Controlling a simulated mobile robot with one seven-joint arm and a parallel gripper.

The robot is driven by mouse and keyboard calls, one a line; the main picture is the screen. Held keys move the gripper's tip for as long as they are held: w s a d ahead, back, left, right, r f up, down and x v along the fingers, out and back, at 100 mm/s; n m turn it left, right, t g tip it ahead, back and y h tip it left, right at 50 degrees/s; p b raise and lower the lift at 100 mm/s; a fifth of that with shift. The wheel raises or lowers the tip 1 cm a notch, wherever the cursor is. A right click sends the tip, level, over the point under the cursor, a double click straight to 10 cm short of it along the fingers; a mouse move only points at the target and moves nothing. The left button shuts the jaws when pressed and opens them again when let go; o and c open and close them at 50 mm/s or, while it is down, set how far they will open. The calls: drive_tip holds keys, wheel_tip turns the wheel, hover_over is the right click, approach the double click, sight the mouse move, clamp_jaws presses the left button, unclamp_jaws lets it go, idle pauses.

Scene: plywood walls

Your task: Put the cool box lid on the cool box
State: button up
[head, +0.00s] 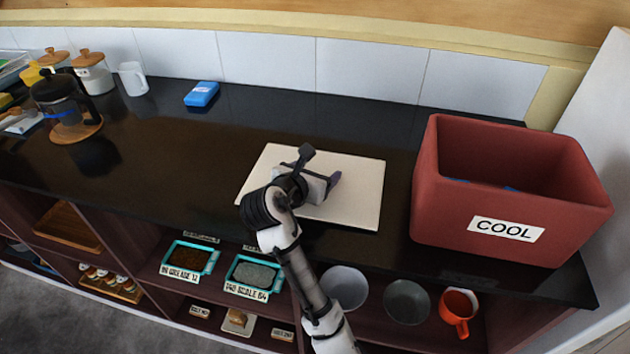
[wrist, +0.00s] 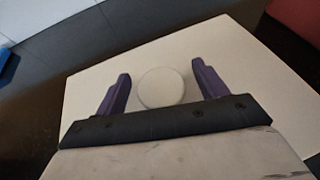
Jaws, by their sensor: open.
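The cool box lid (head: 358,196) is a flat off-white slab lying on the dark counter, left of the cool box. In the wrist view the lid (wrist: 240,55) fills the middle, with a round pale knob (wrist: 162,88) on it. My gripper (head: 320,166) is over the lid and hides the knob in the head view. In the wrist view my gripper (wrist: 160,70) is open, with one purple finger on each side of the knob and a gap at both sides. The cool box (head: 455,220) is a red, open-topped box labelled COOL, with something blue inside.
A blue box (head: 202,93) lies at the back of the counter (head: 250,115). A French press (head: 65,105), a white mug (head: 133,78) and jars stand at the left. Shelves below hold trays, bowls and an orange mug (head: 457,310). Tiled wall runs behind; the counter between is clear.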

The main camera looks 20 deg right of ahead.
drive_tip(key=shift+c, duration=0.2)
drive_tip(key=c, duration=1.2)
drive_tip(key=shift+c, duration=0.2)
drive_tip(key=shift+r, duration=0.15)
